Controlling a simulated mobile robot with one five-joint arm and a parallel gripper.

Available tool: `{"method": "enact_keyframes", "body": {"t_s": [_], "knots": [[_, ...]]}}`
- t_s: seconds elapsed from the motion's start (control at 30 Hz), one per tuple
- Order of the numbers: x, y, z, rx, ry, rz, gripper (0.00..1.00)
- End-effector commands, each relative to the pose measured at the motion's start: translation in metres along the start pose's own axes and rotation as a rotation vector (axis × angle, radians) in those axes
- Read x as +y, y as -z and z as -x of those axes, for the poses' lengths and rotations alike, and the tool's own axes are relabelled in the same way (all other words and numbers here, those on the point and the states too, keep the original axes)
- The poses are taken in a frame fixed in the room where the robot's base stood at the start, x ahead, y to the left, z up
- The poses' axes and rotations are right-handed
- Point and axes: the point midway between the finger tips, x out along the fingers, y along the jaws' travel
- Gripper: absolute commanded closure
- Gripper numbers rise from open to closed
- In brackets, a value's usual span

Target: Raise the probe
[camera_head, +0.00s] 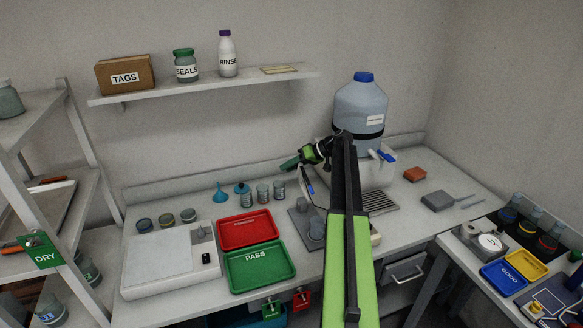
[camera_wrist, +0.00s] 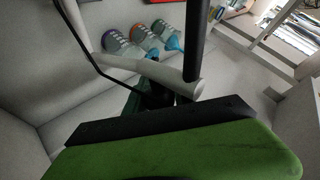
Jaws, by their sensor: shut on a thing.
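The probe shows in the wrist view as a pale grey arm (camera_wrist: 165,72) with a dark rod (camera_wrist: 195,40) and a thin black cable. My gripper (camera_head: 295,160) is at the probe stand, left of the big blue-capped bottle. In the wrist view its green finger with a black pad (camera_wrist: 160,120) fills the bottom, close against the grey arm. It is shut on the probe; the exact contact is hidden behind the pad. Below it in the head view, a beaker (camera_head: 316,228) stands on the grey stand base (camera_head: 302,208).
A red tray (camera_head: 249,243) and the green PASS tray (camera_head: 238,277) lie left of the stand. Several small jars and a teal funnel (camera_head: 220,192) stand behind them. The big bottle (camera_head: 361,103) rises close behind my arm. The bench is clearer to the right.

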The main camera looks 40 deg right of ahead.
Motion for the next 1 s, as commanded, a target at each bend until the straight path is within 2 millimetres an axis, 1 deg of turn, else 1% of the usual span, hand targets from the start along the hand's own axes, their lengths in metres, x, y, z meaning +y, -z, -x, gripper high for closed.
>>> {"method": "enact_keyframes", "body": {"t_s": [0.07, 0.1, 0.2, 0.23, 0.47, 0.57, 0.67, 1.0], "knots": [[0.003, -0.003, -0.001, -0.007, -0.009, 0.005, 1.00], [0.003, -0.003, 0.000, -0.007, -0.009, 0.005, 0.65], [0.003, -0.003, 0.000, -0.007, -0.009, 0.005, 0.52], [0.003, -0.003, 0.000, -0.007, -0.009, 0.004, 0.50], [0.003, -0.002, 0.001, -0.004, -0.007, 0.002, 0.50], [0.001, -0.001, 0.007, -0.003, -0.007, 0.001, 0.50], [-0.001, 0.002, 0.025, -0.002, -0.008, 0.000, 0.50], [-0.004, 0.003, 0.122, -0.003, -0.009, 0.001, 0.50]]}}
